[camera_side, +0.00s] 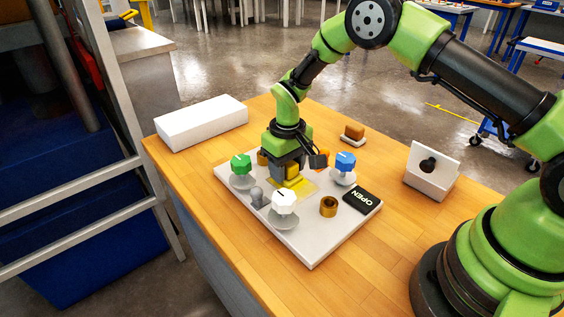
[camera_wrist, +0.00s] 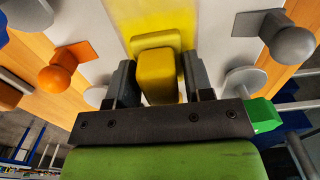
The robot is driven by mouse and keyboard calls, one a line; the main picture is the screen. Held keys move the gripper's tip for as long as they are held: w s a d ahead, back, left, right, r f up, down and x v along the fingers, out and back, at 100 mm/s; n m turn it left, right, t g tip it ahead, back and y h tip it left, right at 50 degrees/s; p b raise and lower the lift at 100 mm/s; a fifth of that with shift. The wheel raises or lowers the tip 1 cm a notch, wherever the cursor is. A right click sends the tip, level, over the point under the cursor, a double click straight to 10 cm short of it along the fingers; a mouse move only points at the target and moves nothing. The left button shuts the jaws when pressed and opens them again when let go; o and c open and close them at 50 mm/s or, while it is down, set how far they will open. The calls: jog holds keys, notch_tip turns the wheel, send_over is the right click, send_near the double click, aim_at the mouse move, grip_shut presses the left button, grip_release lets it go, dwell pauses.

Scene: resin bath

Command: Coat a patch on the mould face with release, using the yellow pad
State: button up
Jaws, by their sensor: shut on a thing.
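My gripper (camera_side: 287,165) points down over the white mould face (camera_side: 311,246), shut on the yellow pad (camera_side: 293,171). In the wrist view the pad (camera_wrist: 157,75) sits squarely between the two dark fingers. Its far end is at or very near the face; I cannot tell whether it touches. A glossy yellow patch (camera_side: 302,188) lies on the face beside and under the pad. It also shows in the wrist view (camera_wrist: 165,18) as a yellow band running away from the pad. The part of the face right under the pad is hidden.
A white box (camera_side: 202,122) and white stand (camera_side: 432,171) flank the board.

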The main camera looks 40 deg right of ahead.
aim_at(309, 198)
jog(key=shift+s, duration=3.55)
jog(key=shift+s+a, duration=0.15)
jog(key=shift+a, duration=0.1)
jog(key=shift+w, duration=5)
jog(key=shift+s, duration=4.85)
jog(key=shift+s+r, duration=0.15)
notch_tip(309, 198, up, 8)
